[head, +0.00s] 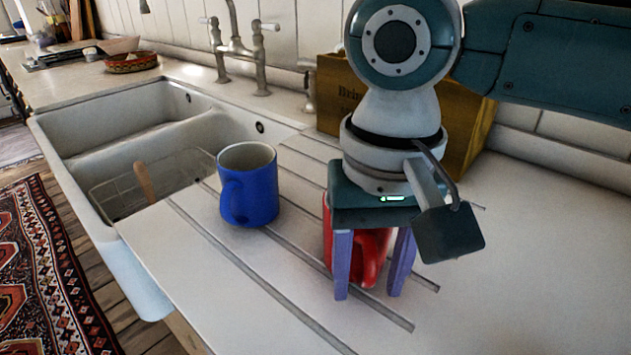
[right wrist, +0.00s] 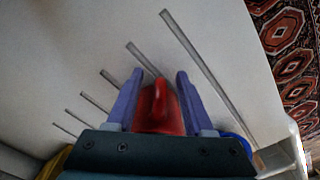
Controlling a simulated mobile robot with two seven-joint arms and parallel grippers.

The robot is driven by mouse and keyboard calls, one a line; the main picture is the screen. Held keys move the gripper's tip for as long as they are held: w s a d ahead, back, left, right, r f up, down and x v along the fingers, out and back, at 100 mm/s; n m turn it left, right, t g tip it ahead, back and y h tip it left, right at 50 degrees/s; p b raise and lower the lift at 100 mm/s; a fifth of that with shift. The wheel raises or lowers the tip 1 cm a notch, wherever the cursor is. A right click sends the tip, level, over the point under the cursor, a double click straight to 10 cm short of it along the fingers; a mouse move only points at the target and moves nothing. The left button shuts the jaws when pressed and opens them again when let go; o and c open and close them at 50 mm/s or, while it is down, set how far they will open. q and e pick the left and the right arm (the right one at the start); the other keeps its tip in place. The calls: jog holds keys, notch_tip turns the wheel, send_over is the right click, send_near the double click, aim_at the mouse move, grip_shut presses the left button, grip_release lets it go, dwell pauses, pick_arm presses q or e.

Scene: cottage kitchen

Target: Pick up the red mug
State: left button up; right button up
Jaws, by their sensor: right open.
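The red mug (head: 369,258) stands on the grooved drainboard, partly hidden behind my right gripper (head: 370,291). The gripper points down over the mug, with one purple finger on each side of it. In the right wrist view the mug (right wrist: 158,108) shows between the two open fingers (right wrist: 154,92), its handle facing up in the picture. Gaps seem to show between the fingers and the mug, but whether either finger touches it is hard to tell. My left gripper is in neither view.
A blue mug (head: 249,186) stands on the drainboard (head: 270,265) left of the red mug. A wooden box (head: 333,95) stands behind my right gripper. A white double sink (head: 130,125) with a wire rack lies to the left. The counter at the right is clear.

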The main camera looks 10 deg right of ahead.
jog(key=shift+f, duration=0.55)
grip_shut()
dwell(1.0)
